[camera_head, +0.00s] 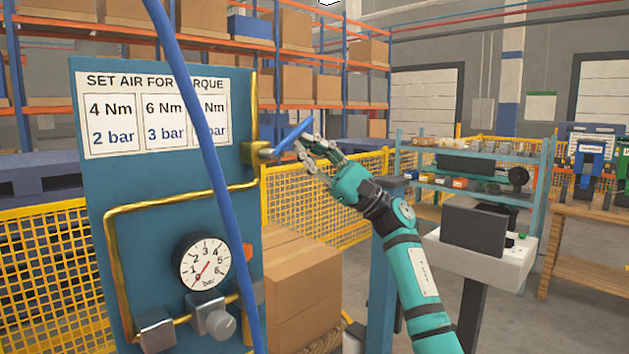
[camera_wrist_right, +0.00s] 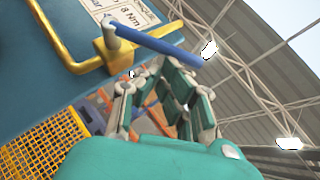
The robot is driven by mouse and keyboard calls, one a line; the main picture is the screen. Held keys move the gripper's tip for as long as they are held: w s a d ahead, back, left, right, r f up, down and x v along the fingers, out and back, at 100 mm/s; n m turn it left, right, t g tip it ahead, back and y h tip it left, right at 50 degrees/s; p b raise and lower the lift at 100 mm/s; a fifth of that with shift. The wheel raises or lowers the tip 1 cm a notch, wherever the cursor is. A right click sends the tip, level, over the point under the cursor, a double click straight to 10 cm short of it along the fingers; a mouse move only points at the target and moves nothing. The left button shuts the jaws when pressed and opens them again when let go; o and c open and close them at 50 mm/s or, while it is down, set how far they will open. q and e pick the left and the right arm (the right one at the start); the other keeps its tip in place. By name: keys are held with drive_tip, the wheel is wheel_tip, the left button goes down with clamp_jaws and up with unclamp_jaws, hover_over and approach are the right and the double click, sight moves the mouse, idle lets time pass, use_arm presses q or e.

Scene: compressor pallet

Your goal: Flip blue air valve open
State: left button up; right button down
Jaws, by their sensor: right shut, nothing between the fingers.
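The blue air valve handle (camera_head: 293,134) sticks out to the right from its brass valve body (camera_head: 257,152) on the blue panel's right edge, sloping up in the head view. The handle (camera_wrist_right: 158,44) also crosses the upper middle of the right wrist view. My right gripper (camera_head: 309,150) is shut and empty, with its fingers beside the handle's outer part. In the wrist view the fingers (camera_wrist_right: 162,78) lie just below the handle; I cannot tell whether they touch it. My left gripper is not in view.
The blue panel (camera_head: 90,200) carries a torque chart (camera_head: 154,115), brass pipes and a pressure gauge (camera_head: 202,262), whose needle points low left. A blue hose (camera_head: 205,120) hangs in front. Cardboard boxes (camera_head: 305,290) stand behind. A grey-screened console (camera_head: 475,230) is at right.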

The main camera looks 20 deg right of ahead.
sight(309, 124)
drive_tip(key=r+n+g, duration=0.1)
drive_tip(key=n+g, duration=0.1)
drive_tip(key=a+r+n+g+p, duration=0.1)
drive_tip(key=shift+s+r+n+g+h, duration=0.15)
drive_tip(key=shift+r+n+g+h, duration=0.2)
drive_tip(key=shift+n+g+h, duration=0.05)
drive_tip(key=r+n+g+h+p, duration=0.2)
drive_tip(key=n+p, duration=0.1)
drive_tip(key=shift+s+a+r+p, duration=0.1)
drive_tip(key=shift+s+a+p, duration=0.1)
drive_tip(key=shift+a+p, duration=0.15)
drive_tip(key=shift+s+a+r+n+g+h+p, duration=0.1)
drive_tip(key=shift+a+r+n+g+h+p, duration=0.1)
drive_tip(key=shift+a+n+g+h+p, duration=0.25)
drive_tip(key=shift+s+a+r+n+g+h+p, duration=0.15)
drive_tip(key=shift+a+n+h+p, duration=0.1)
drive_tip(key=shift+n+h+p, duration=0.25)
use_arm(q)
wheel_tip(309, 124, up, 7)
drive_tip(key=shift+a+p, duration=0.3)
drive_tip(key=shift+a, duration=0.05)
use_arm(e)
drive_tip(key=shift+a+r, duration=0.1)
drive_tip(key=shift+a, duration=0.15)
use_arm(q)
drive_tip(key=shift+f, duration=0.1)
use_arm(e)
drive_tip(key=shift+s+a, duration=0.1)
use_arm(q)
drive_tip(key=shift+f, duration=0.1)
